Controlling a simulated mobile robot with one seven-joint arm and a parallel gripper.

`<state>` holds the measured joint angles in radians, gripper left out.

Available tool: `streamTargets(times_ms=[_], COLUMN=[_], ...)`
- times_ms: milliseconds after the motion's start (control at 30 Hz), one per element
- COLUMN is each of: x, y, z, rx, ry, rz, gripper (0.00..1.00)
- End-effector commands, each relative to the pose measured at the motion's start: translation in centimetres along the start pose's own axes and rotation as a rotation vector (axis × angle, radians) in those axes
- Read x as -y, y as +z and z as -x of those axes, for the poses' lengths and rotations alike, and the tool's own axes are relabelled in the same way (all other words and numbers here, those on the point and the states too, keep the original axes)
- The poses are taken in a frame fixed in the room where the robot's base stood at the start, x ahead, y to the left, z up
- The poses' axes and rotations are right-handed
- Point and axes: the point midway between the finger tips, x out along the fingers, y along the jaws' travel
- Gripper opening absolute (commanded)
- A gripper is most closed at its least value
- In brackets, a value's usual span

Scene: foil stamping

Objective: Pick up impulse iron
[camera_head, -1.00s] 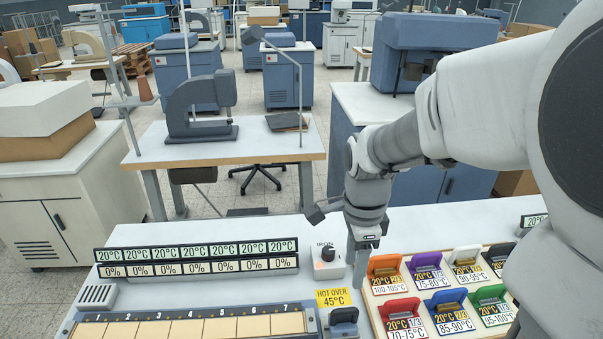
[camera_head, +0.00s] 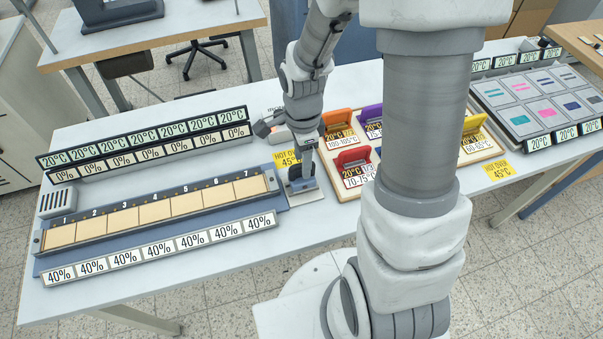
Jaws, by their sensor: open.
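The impulse iron (camera_head: 302,187) appears to be the small dark blue-grey block on a pale stand, just right of the numbered strip. The yellow "HOT OVER 45°C" label (camera_head: 287,157) is beside it. My gripper (camera_head: 302,171) points down at the top of the iron, with its jaws open. The fingers and the iron's upper part overlap in this view. I cannot tell whether they touch or whether the handle is between the fingers.
A strip of numbered tan pads (camera_head: 155,211) lies to the left, with percentage displays (camera_head: 160,247) in front. Coloured holders, one red (camera_head: 354,157), stand close on the right. My arm hides part of that tray. A pad tray (camera_head: 540,98) is farther right.

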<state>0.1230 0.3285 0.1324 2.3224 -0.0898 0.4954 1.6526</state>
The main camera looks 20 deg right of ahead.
Motion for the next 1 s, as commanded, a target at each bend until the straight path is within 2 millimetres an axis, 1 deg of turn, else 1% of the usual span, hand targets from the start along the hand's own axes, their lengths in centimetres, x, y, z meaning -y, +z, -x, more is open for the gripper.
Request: streamTargets(times_ms=[100, 200, 300, 533, 833, 1000], x=[0.1, 0.2, 0.2, 0.2, 0.2, 0.2], y=[0.0, 0.0, 0.0, 0.0, 0.0, 0.0], z=[-1.6, -2.5, -2.9, -2.9, -2.9, -2.9], rx=[0.001, 0.0, 0.0, 0.0, 0.0, 0.0], ry=[0.004, 0.001, 0.001, -0.001, 0.0, 0.0], rz=[-0.001, 0.001, -0.001, 0.0, 0.0, 0.0], gripper=[0.55, 0.55, 0.55, 0.55, 0.01, 0.0])
